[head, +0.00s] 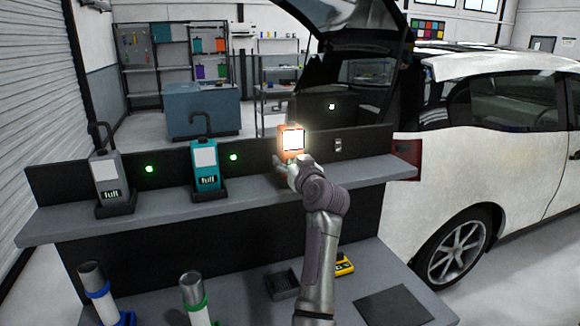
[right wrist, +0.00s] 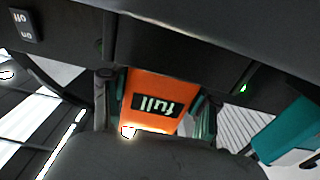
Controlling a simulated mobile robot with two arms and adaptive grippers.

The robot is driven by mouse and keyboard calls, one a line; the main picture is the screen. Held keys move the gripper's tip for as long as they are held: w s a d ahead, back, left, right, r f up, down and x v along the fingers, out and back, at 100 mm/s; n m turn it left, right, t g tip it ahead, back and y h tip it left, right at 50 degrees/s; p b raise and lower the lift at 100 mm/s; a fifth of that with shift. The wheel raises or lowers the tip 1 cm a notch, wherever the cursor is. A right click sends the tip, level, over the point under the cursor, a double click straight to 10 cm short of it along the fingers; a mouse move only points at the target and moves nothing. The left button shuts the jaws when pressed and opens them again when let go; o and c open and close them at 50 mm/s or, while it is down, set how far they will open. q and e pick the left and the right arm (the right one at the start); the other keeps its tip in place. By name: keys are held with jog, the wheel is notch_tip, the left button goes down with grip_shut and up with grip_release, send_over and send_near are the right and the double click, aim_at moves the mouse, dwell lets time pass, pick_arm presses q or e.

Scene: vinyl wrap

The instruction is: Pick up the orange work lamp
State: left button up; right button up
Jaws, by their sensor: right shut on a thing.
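The orange work lamp (head: 281,141) is at the shelf's black back panel in the head view, its square face glowing bright white. My right gripper (head: 288,170) is shut on it from the front and hides its lower part. In the right wrist view the lamp's orange body (right wrist: 178,84) sits between the two fingers (right wrist: 155,112), with a black "full" label upside down. I cannot tell whether its base touches the shelf. My left gripper is not in view.
Grey (head: 107,176) and teal (head: 206,167) lamps stand in black holders on the shelf (head: 160,214), left of my right arm. A wall switch (head: 338,145) is to the right. Two cylinders (head: 194,295) stand lower left. A white car (head: 510,130) is on the right.

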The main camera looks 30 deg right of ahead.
aim_at(296, 153)
jog(key=r, duration=0.2)
jog(key=r+b, duration=0.1)
jog(key=shift+s+d, duration=0.25)
jog(key=shift+d, duration=0.05)
jog(key=s+d+r+b, duration=0.2)
jog(key=s+d+r, duration=0.4)
jog(key=s+d, duration=0.1)
jog(key=shift+s+r+b, duration=0.35)
jog(key=shift+s, duration=0.45)
jog(key=shift+f, duration=0.1)
